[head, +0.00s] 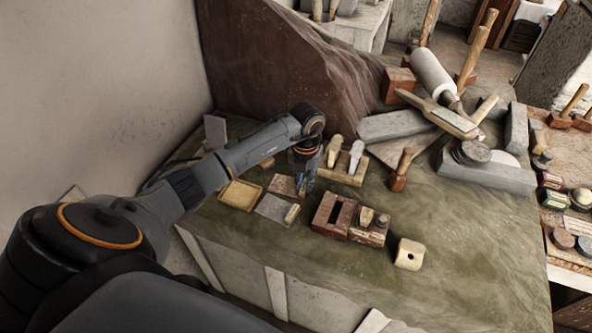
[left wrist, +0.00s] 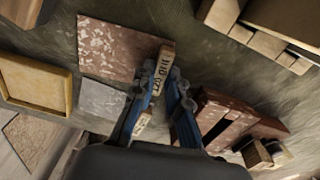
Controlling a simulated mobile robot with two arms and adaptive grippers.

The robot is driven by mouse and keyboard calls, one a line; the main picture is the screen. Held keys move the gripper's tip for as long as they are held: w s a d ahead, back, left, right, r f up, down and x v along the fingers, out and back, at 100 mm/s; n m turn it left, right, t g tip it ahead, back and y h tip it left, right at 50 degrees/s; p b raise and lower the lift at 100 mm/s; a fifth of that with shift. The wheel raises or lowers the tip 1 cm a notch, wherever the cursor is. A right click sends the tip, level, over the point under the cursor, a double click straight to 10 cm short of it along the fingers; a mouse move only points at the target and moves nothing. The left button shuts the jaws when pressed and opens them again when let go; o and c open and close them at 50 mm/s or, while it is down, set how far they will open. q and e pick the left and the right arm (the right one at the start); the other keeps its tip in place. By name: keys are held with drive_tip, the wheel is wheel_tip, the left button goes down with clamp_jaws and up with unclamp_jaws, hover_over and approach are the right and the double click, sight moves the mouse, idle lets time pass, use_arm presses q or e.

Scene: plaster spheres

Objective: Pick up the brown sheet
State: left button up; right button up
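The brown sheet (head: 285,185) lies flat on the green-draped table, below and left of my left gripper. In the left wrist view it is a reddish-brown speckled plate (left wrist: 120,47), left of the fingers. My left gripper (head: 303,184) points down close to the table. In the left wrist view its blue fingers (left wrist: 163,72) stand apart, with a small lettered wooden block (left wrist: 166,60) showing between their tips at the sheet's right edge. I see no clear grip on the block. The sheet is apart from the fingers. My right gripper is not in view.
A yellow tray (head: 241,194) and a grey sheet (head: 270,209) lie beside the brown sheet. A brick-red slotted block (head: 333,214) stands right of them. A wooden rack (head: 346,171) stands behind, near a large brown rock (head: 300,70).

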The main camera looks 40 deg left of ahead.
use_arm(q)
clamp_jaws()
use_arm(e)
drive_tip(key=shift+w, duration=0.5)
use_arm(q)
drive_tip(key=shift+r, duration=0.1)
